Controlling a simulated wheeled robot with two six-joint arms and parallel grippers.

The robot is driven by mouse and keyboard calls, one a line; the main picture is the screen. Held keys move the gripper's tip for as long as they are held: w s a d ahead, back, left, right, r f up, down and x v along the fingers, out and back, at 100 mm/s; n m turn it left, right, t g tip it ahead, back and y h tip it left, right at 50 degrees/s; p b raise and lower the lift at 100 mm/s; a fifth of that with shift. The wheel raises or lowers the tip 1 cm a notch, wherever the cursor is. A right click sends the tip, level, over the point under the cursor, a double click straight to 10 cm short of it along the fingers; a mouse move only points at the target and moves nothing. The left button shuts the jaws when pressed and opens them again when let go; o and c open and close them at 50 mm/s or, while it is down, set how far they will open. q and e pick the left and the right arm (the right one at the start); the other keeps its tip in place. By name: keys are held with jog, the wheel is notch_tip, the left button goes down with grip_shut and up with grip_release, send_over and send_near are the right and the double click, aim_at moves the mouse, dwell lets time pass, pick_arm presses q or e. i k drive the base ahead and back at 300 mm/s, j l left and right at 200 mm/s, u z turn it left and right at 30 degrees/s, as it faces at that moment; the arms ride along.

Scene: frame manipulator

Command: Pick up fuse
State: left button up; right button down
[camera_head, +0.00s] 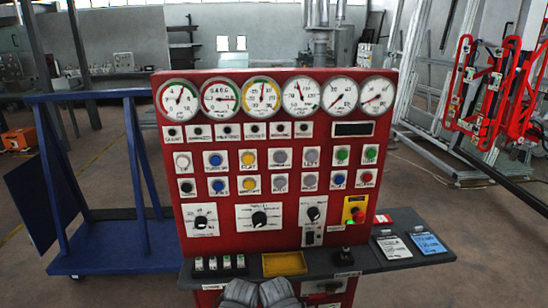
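I cannot make out a fuse for certain. A row of small black and white parts (220,263) sits on the left of the grey ledge of the red control panel, too small to identify. A shallow yellow tray (284,264) beside them on the ledge looks empty. Neither gripper can be made out. Two grey ribbed shapes at the bottom middle edge seem to be parts of my own body, and they cover some of the panel's lower front.
The red panel (226,130) carries gauges, buttons and dials. Its grey ledge (362,265) also holds a black knob (346,255) and two clipboards (393,246) (428,242). A blue frame cart (112,262) stands left. Red frames (465,90) hang right. Floor shows around.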

aim_at(345, 252)
jog(key=l+z, duration=0.15)
jog(key=z, duration=0.25)
jog(key=l+z, duration=0.1)
jog(key=z, duration=0.3)
jog(key=i+l+z, duration=0.1)
jog(key=z, duration=0.3)
jog(key=l+z, duration=0.1)
jog(key=z, duration=0.3)
jog(key=i, duration=0.05)
